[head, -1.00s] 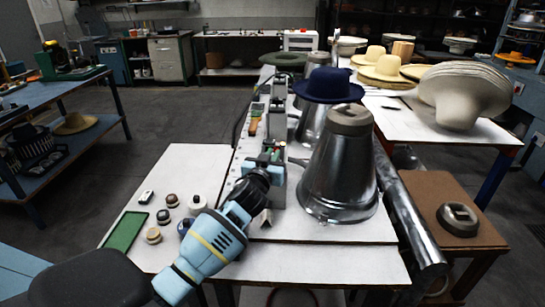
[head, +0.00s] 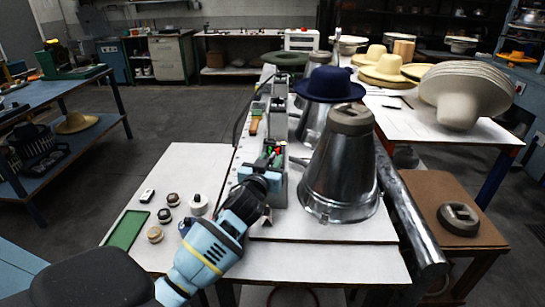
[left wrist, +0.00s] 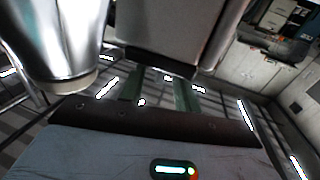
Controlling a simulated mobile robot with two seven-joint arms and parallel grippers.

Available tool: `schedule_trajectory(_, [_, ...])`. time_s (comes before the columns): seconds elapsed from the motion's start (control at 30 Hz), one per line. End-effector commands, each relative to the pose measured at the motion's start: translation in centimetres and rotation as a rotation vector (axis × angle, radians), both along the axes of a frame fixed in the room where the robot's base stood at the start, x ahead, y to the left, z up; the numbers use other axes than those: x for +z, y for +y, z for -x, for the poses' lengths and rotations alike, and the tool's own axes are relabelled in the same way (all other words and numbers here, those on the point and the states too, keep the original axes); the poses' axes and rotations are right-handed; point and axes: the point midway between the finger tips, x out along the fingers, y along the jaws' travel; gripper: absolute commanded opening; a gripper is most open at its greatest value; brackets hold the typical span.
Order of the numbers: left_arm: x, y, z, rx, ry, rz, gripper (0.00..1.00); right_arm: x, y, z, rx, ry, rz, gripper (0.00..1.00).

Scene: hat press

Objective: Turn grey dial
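No grey dial shows clearly in either view. A grey control box (head: 279,190) with small red and green parts on top (head: 268,154) stands at the middle of the white table, left of a tall metal cone (head: 338,180). My left gripper (head: 256,188) is dark and sits at the near left side of this box, hiding part of it. Its fingers cannot be made out, nor whether it touches the box. In the left wrist view, a grey box-like body (left wrist: 165,35) is close ahead, with shiny metal (left wrist: 60,40) at left. My right gripper is not in view.
Several small round knobs, including a white one (head: 198,205) and a beige one (head: 155,235), lie on the white table (head: 185,165) left of my arm, beside a green pad (head: 127,229). A navy hat (head: 330,84) is behind the cone. A brown stand (head: 425,190) is at right.

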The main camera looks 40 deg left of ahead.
Motion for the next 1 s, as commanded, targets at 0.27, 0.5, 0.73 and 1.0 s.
schedule_trajectory(0.27, [-0.1, -1.2, 3.6, -0.001, 0.002, 0.004, 0.32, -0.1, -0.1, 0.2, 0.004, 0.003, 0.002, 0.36])
schedule_trajectory(0.5, [-0.1, -1.4, 4.7, 0.001, 0.002, 0.002, 0.32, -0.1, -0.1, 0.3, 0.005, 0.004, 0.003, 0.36])
schedule_trajectory(0.73, [-0.1, -1.4, 4.7, 0.001, 0.002, 0.002, 0.32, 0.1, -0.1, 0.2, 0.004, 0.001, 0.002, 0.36])
schedule_trajectory(1.0, [-0.1, -1.5, 4.7, 0.001, 0.002, 0.002, 0.32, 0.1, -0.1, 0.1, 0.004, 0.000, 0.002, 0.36])
